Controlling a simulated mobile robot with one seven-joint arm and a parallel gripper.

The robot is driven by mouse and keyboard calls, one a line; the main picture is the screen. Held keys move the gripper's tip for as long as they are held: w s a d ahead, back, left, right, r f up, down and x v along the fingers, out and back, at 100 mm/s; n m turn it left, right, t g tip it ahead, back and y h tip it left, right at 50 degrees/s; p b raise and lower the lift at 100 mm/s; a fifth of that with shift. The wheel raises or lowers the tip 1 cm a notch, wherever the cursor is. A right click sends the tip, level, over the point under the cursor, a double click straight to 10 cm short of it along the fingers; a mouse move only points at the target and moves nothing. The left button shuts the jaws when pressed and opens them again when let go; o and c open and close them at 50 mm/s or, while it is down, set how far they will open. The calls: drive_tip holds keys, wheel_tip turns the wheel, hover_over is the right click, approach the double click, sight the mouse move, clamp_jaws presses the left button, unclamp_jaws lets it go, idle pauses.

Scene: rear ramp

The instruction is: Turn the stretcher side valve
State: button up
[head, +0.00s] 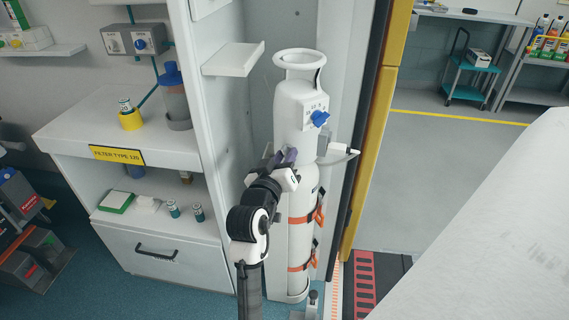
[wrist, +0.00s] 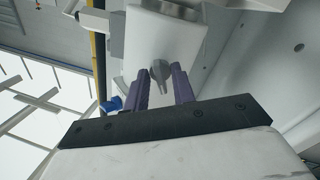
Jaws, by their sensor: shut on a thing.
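A grey valve knob (wrist: 160,72) with a pointed end sits on a white box (wrist: 165,40) in the wrist view. My gripper (wrist: 163,84) has its two purple fingers on either side of this knob and is shut on it. In the head view my gripper (head: 284,157) is at the left side of a tall white cylinder (head: 297,105), below its neck. The grey knob is hidden there. A blue knob (head: 320,118) on a white plate faces front on the cylinder, above and right of my gripper.
Orange straps (head: 301,219) hold the cylinder in its niche. A small white shelf (head: 233,59) juts out at its upper left. A white cabinet (head: 160,254) stands left, a yellow door edge (head: 375,120) right. A large white surface (head: 500,220) fills the lower right.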

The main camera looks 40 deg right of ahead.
drive_tip(key=m+b, duration=0.2)
drive_tip(key=m, duration=0.3)
drive_tip(key=shift+b, duration=0.4)
idle(0.3)
drive_tip(key=o, duration=0.6)
drive_tip(key=p+v, duration=0.7)
drive_tip(key=v, duration=0.6)
drive_tip(key=shift+a+p, duration=0.35)
drive_tip(key=shift+p, duration=0.05)
